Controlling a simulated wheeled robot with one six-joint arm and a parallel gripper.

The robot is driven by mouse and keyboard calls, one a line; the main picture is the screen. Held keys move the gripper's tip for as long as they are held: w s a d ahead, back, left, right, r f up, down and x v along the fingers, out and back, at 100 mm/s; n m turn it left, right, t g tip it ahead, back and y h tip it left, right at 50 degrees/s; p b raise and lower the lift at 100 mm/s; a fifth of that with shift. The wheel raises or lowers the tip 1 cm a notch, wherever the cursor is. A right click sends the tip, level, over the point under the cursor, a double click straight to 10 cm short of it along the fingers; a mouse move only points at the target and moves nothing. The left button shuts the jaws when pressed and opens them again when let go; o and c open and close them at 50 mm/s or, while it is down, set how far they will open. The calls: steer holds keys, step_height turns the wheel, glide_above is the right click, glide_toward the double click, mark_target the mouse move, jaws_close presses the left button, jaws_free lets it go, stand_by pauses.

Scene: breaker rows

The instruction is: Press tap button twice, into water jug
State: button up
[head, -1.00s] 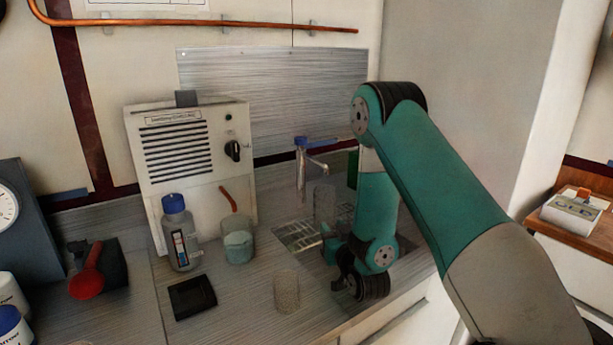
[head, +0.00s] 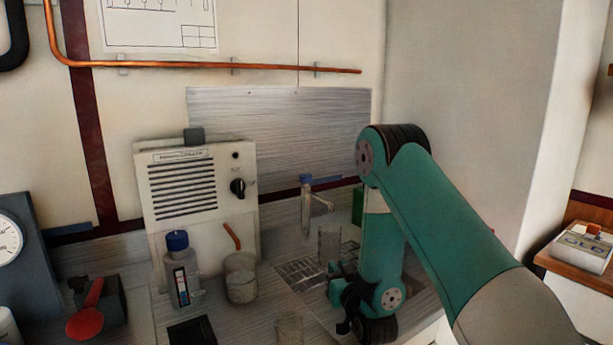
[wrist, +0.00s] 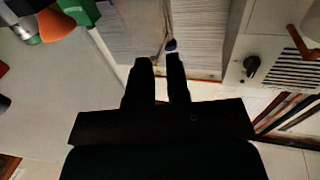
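The tap (head: 306,210) stands at the back of the counter, with a blue button (head: 306,178) on top and a spout pointing right. A clear, empty-looking jug (head: 330,243) stands upright under the spout, by the drain grid. My gripper (head: 346,318) is low in front of the jug and to its right, apart from the tap, and partly hidden by my wrist. In the wrist view my gripper (wrist: 158,60) has two dark fingers with a narrow gap between them and nothing held. A small blue part, likely the tap button (wrist: 171,45), shows just beyond the fingertips.
A vented box with a black knob (head: 238,188) stands left of the tap. A blue-capped bottle (head: 183,270), a beaker (head: 240,278) and another clear glass (head: 289,329) stand in front. A copper pipe (head: 200,65) runs along the wall.

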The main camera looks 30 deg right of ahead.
jaws_close()
stand_by(1.3)
